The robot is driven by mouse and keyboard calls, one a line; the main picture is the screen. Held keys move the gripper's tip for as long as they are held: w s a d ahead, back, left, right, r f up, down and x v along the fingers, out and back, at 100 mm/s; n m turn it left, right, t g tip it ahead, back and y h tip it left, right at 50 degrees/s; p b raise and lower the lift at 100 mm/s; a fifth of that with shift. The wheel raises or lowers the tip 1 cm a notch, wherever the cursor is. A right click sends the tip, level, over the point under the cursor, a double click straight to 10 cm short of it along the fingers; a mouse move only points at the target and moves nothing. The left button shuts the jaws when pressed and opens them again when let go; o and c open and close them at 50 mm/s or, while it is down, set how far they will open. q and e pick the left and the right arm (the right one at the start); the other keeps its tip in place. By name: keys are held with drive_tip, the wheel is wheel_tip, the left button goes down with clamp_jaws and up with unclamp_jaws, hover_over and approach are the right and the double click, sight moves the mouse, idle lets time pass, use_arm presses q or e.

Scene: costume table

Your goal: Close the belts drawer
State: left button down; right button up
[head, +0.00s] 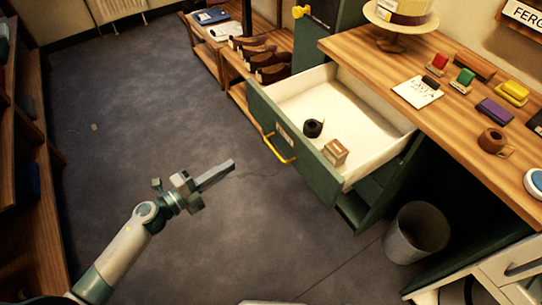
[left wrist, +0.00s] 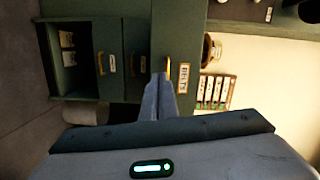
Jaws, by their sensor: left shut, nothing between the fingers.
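The belts drawer is pulled far out of the green cabinet under the wooden counter, its green front (head: 318,172) facing my left arm. It has a yellow handle (head: 279,149), and in the left wrist view its front (left wrist: 184,40) carries a label (left wrist: 183,78) reading BELTS. Inside the pale drawer lie a dark rolled item (head: 313,128) and a small brown box (head: 335,152). My left gripper (head: 230,164) is shut and empty, in front of the drawer and left of the handle, apart from it in the head view. My right gripper is out of view.
A grey bin (head: 416,232) stands on the floor right of the drawer. The wooden counter (head: 385,60) above holds a hat on a stand, stamps and a mug. A low shelf (head: 238,70) with shoes is behind.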

sight(284, 141)
use_arm(q)
drive_tip(key=r+m, duration=0.1)
drive_tip(key=s+d+r+m+g+h, duration=0.1)
drive_tip(key=d+r+m+h, duration=0.1)
drive_tip(key=shift+s+d+r+m+g+b, duration=0.2)
drive_tip(key=shift+s+m+g+b, duration=0.15)
drive_tip(key=shift+s+m+g, duration=0.05)
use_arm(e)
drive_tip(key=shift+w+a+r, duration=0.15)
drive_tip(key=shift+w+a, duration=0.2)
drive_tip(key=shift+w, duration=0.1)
